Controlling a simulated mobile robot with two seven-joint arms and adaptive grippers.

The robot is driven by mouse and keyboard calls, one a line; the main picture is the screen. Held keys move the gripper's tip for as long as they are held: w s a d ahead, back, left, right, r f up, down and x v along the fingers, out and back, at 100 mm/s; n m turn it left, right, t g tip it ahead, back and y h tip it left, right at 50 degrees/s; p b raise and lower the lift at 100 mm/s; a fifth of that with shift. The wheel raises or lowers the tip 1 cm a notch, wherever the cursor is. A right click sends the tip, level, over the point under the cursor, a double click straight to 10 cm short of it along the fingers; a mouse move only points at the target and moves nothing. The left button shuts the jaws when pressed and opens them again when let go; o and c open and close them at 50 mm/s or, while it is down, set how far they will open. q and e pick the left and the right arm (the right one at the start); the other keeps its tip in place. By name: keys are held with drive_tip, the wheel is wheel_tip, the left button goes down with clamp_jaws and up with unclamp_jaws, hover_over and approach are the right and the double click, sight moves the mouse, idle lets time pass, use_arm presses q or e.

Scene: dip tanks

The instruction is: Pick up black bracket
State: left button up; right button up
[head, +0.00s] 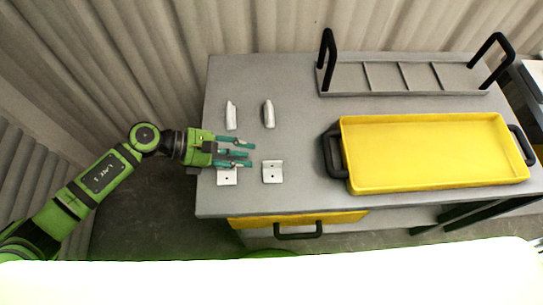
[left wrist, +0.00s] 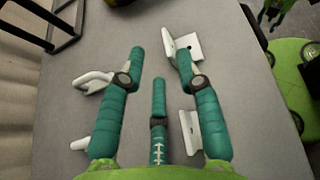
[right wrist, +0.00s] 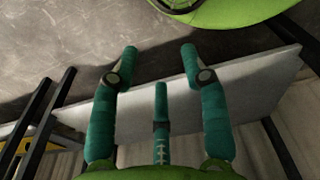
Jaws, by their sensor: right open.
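Several pale grey-white brackets lie on the grey table; none in view looks black. Two stand at the back, a back-left bracket (head: 231,116) and a back-right bracket (head: 268,114). In front are a front-left bracket (head: 227,177), partly covered by my left gripper, and a front-right bracket (head: 272,172). My left gripper (head: 249,152) is open and empty above the table between the two rows. In the left wrist view an L-shaped bracket (left wrist: 187,47) shows beyond the right finger. My right gripper (right wrist: 160,58) is open and empty; it is outside the head view.
A yellow tray (head: 435,186) with black handles sits on the table's right side. Behind it is a grey divided rack (head: 345,93) with upright black handles. A yellow drawer (head: 350,217) is under the front edge. In the right wrist view a grey panel (right wrist: 255,85) lies beneath my fingers.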

sight(272, 162)
use_arm(q)
drive_tip(key=shift+s+a+f+m+y, duration=0.1)
drive_tip(key=shift+s+f+m+y, duration=0.05)
drive_tip(key=shift+f+m+y, duration=0.2)
drive_tip(key=shift+d+f+p, duration=0.2)
drive_tip(key=shift+d+p, duration=0.1)
drive_tip(key=shift+p, duration=0.2)
drive_tip(key=p+x, duration=0.2)
drive_tip(key=x, duration=0.3)
drive_tip(key=shift+d+p, duration=0.15)
drive_tip(key=shift+p, duration=0.15)
drive_tip(key=shift+d+f, duration=0.1)
drive_tip(key=shift+d, duration=0.1)
drive_tip(key=shift+f, duration=0.1)
clamp_jaws()
use_arm(e)
drive_tip(key=r, duration=0.2)
drive_tip(key=s+r, duration=0.1)
drive_tip(key=shift+d+r, duration=0.3)
drive_tip(key=shift+d, duration=0.1)
